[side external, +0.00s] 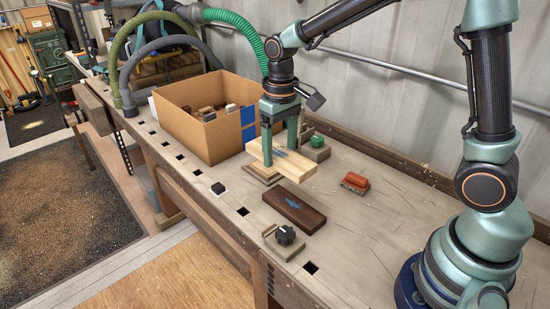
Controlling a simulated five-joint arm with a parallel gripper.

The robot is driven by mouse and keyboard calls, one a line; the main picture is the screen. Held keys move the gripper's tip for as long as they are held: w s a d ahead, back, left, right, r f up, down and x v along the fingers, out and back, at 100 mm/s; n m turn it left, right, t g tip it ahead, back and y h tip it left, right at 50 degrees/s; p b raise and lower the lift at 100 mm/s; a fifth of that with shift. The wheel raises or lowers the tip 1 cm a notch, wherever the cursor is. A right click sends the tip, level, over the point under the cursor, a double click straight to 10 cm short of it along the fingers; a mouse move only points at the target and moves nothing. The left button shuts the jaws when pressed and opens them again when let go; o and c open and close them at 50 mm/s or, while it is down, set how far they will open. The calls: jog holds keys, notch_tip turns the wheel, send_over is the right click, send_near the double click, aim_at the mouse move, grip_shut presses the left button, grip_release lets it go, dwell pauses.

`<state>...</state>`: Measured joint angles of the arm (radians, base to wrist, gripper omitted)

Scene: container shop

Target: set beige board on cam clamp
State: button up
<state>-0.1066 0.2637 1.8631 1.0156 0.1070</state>
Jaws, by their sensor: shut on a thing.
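My gripper (280,152) is shut on the beige board (294,171), a pale wooden block with a blue mark on its top. Its fingers stand on either side of the board, which lies roughly level over or just above a low stepped wooden block (262,178); I cannot tell whether they touch. A small base with a black knob (285,236) stands near the bench's front edge and looks like the cam clamp. It is apart from the board, with nothing on it.
A dark brown board (283,204) with a blue mark lies between the beige board and the black knob. An open cardboard box (187,137) stands left of my gripper. A green-topped fixture (316,147) and an orange-topped block (355,182) stand behind. Bench holes line the front edge.

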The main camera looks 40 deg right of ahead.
jog(key=shift+w+a+f, duration=1.05)
jog(key=shift+a+f, duration=0.15)
jog(key=shift+f, duration=1.1)
jog(key=shift+w+a+f, duration=1.05)
jog(key=shift+a+f, duration=0.2)
jog(key=shift+f, duration=1.05)
jog(key=shift+w+a+f, duration=1.05)
jog(key=shift+a+f, duration=0.15)
jog(key=shift+f, duration=1.1)
jog(key=shift+f, duration=0.55)
jog(key=o, duration=1.4)
notch_tip(320, 180, up, 7)
